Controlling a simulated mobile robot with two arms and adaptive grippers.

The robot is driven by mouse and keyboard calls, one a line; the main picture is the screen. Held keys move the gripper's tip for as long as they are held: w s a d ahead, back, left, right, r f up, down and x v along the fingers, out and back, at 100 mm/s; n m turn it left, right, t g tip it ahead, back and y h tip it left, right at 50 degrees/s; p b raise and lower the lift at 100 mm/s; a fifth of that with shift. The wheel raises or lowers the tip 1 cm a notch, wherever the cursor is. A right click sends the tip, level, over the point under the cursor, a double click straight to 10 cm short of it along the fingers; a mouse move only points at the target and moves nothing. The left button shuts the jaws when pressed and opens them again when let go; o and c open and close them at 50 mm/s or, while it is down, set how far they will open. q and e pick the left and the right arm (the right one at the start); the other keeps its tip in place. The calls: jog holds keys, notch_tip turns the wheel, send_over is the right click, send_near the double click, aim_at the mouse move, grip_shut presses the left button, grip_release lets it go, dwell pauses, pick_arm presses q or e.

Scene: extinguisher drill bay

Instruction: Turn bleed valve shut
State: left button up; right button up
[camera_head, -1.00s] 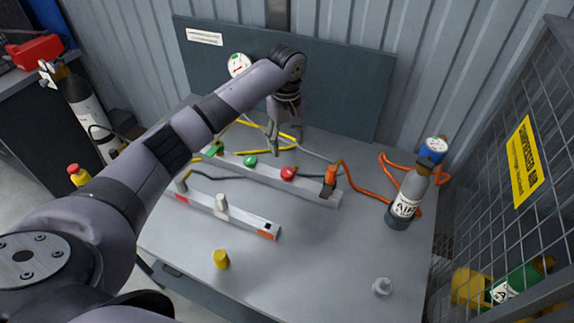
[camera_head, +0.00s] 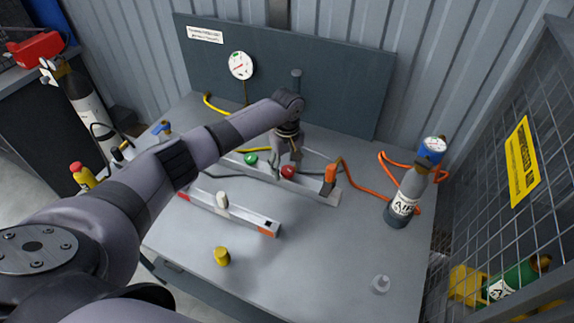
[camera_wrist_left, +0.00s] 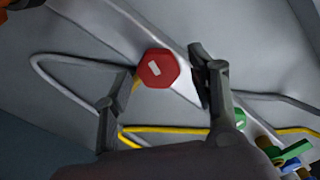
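A red hexagonal knob (camera_head: 288,171) with a pale mark on top sits on the grey rail (camera_head: 318,189) on the bench. In the left wrist view the red knob (camera_wrist_left: 157,69) lies between my left gripper's fingertips (camera_wrist_left: 161,72). My left gripper (camera_head: 286,167) is open, pointing down at the knob, with a small gap on each side; I cannot tell its exact height. A green knob (camera_head: 250,159) is on the same rail to the left. No label naming the bleed valve is readable. My right gripper is not in view.
An orange block (camera_head: 330,174) with an orange hose stands at the rail's right end. A grey AIR bottle (camera_head: 405,197) stands at the right. A front rail (camera_head: 247,216) carries a pale knob. A gauge (camera_head: 241,65) hangs behind.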

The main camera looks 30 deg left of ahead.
pick_arm(q)
jog(key=c, duration=1.1)
jog(key=shift+o, duration=0.2)
jog(key=shift+r+m+p, duration=0.15)
jog(key=shift+m+p, duration=0.8)
jog(key=shift+m, duration=0.15)
jog(key=m+p, duration=0.1)
jog(key=m, duration=0.2)
jog(key=shift+d+m+p, duration=0.1)
jog(key=shift+m+p, duration=0.2)
jog(key=shift+p, duration=0.1)
jog(key=m+p, duration=0.1)
jog(key=m, duration=0.2)
jog(key=shift+w, duration=0.1)
jog(key=shift+d+m+p, duration=0.1)
jog(key=shift+m+p, duration=0.2)
jog(key=shift+m, duration=1.9)
